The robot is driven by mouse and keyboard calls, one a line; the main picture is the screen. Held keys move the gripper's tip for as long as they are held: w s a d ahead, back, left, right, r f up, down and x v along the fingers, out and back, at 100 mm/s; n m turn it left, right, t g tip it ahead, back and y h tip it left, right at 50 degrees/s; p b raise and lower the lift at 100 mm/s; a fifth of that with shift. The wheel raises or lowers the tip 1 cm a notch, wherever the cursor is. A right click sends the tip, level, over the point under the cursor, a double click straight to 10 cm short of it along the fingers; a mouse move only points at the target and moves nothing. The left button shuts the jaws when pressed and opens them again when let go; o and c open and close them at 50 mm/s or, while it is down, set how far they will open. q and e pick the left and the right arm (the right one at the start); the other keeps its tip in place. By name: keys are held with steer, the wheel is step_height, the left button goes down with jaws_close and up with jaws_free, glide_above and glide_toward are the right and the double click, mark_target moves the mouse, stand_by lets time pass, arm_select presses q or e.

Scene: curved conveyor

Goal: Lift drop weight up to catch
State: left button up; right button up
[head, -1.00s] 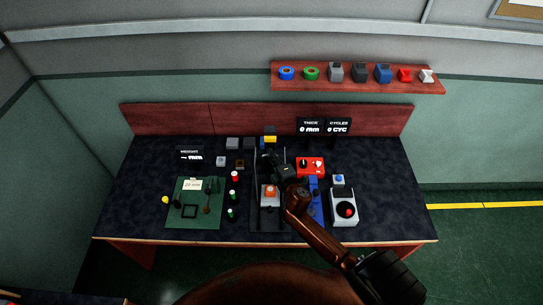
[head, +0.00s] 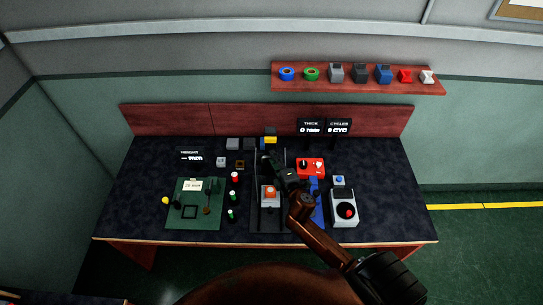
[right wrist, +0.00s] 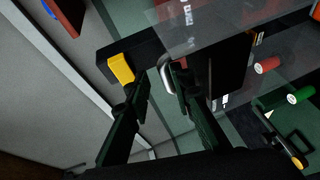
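The drop tester stands mid-table with a clear upright panel and a yellow catch (head: 270,140) at its top. The catch also shows in the right wrist view (right wrist: 121,68). A dark block (right wrist: 228,65), seemingly the drop weight, carries a grey metal handle (right wrist: 167,74). My right gripper (right wrist: 160,88) has its fingers apart, with the handle at the tips, close to the right finger; contact is unclear. My left gripper is out of view.
An orange-topped grey block (head: 270,193) sits low in the tester. A red control box (head: 311,167) and a grey machine (head: 344,208) stand to the right.

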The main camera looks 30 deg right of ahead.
steer(key=v, duration=0.9)
steer(key=shift+s, duration=0.35)
steer(key=shift+d, duration=0.1)
